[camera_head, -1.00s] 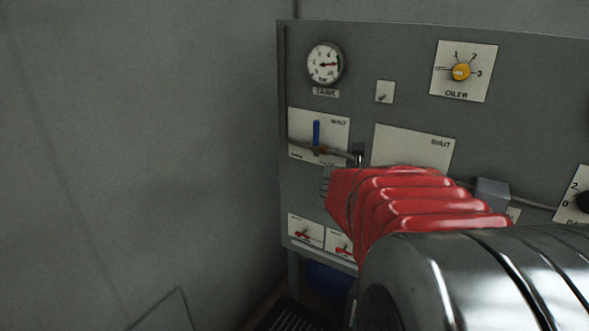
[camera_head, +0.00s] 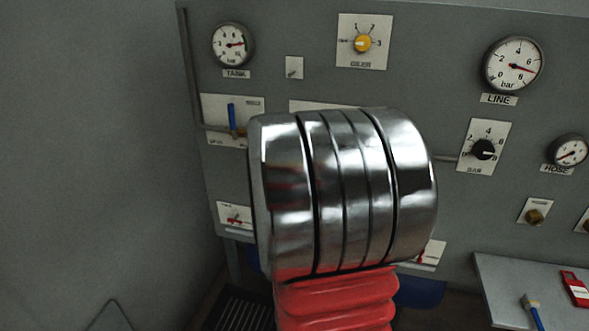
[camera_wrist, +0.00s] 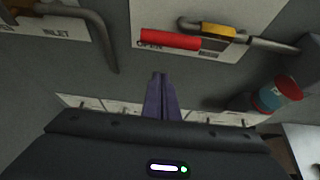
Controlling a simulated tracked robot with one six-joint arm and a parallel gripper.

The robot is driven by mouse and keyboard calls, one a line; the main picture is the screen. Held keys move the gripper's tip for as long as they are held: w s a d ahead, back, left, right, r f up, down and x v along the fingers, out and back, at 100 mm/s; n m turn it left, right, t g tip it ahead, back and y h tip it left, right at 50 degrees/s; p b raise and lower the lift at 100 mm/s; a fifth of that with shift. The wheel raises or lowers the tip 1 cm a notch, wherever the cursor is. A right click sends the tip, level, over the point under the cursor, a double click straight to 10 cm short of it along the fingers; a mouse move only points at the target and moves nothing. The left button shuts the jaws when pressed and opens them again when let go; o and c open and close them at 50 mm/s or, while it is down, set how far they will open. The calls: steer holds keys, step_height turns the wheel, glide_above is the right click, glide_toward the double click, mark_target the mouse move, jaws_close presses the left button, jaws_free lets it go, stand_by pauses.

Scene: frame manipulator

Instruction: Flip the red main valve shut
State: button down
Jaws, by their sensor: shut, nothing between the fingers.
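The red valve lever (camera_wrist: 170,40) shows in the wrist view, lying level across a white placard (camera_wrist: 147,15), with the word OPEN beside it. It runs left from a yellow valve body (camera_wrist: 218,32) on a grey pipe. My gripper (camera_wrist: 158,75) is shut and empty. Its dark fingertips show just below the lever in the picture; I cannot tell the gap in depth. In the head view my arm hides the red lever and the gripper.
A blue lever (camera_head: 231,115) stands upright on the panel (camera_head: 440,70) at left. The line gauge (camera_head: 513,65) reads near 6. A bent pipe (camera_wrist: 100,35) and a blue and red cylinder (camera_wrist: 273,97) flank the gripper. A shelf (camera_head: 510,285) holds a brush (camera_head: 533,312).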

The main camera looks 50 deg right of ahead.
steer(key=shift+w+d+r, duration=0.1)
steer(key=shift+d+r, duration=0.1)
steer(key=shift+r, duration=0.4)
steer(key=shift+w+d+r, duration=0.1)
steer(key=shift+d+r, duration=0.15)
steer(key=shift+r, duration=0.35)
steer(key=shift+w+d+r, duration=0.1)
steer(key=shift+d+r, duration=0.1)
steer(key=shift+r, duration=0.4)
